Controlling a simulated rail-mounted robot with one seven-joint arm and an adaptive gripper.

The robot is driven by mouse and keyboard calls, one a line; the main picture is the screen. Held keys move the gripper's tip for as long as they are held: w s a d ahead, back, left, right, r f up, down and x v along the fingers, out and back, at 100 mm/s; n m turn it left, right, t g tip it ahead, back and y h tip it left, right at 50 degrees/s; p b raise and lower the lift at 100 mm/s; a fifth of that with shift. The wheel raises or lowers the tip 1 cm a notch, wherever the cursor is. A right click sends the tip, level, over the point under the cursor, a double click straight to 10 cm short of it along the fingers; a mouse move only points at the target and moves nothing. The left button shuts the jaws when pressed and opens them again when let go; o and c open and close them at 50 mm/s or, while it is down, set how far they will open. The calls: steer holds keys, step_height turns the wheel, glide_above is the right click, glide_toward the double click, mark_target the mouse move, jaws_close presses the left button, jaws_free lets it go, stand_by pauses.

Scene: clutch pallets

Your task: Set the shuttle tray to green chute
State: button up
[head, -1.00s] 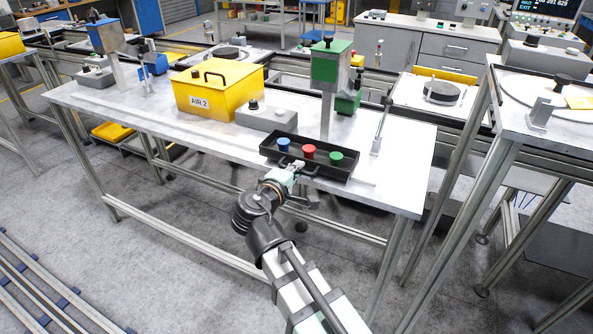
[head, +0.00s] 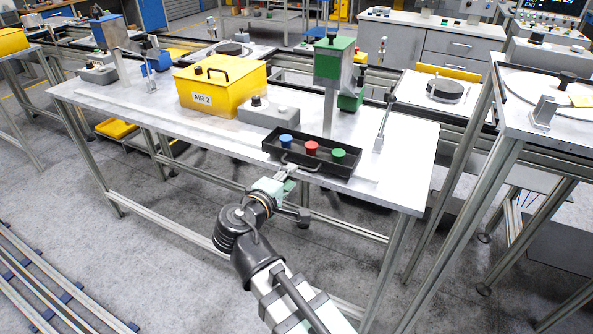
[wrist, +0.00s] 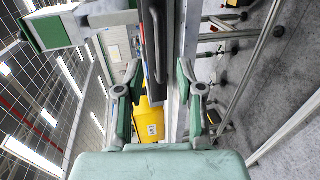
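The shuttle tray, a shallow black tray (head: 352,172) with blue, red and green knobs, lies level near the table's front edge. A handle is on its near side. The green chute (head: 333,62), a green box on a grey post with a smaller green part below, stands right behind the tray. My gripper (head: 291,184) is just in front of the tray's handle, below the table edge. In the wrist view my gripper (wrist: 159,76) is open, its two fingers well apart with nothing clamped. A dark edge, seemingly the tray (wrist: 153,40), shows beyond the fingertips.
A yellow box marked AIR 2 (head: 220,88) and a grey button box (head: 268,112) stand left of the tray. A blue-topped post (head: 107,32) is at the far left. A slim upright lever (head: 384,125) stands right of the tray. The table's right front is clear.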

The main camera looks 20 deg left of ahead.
steer(key=v, duration=0.5)
steer(key=shift+s, duration=0.1)
stand_by(0.3)
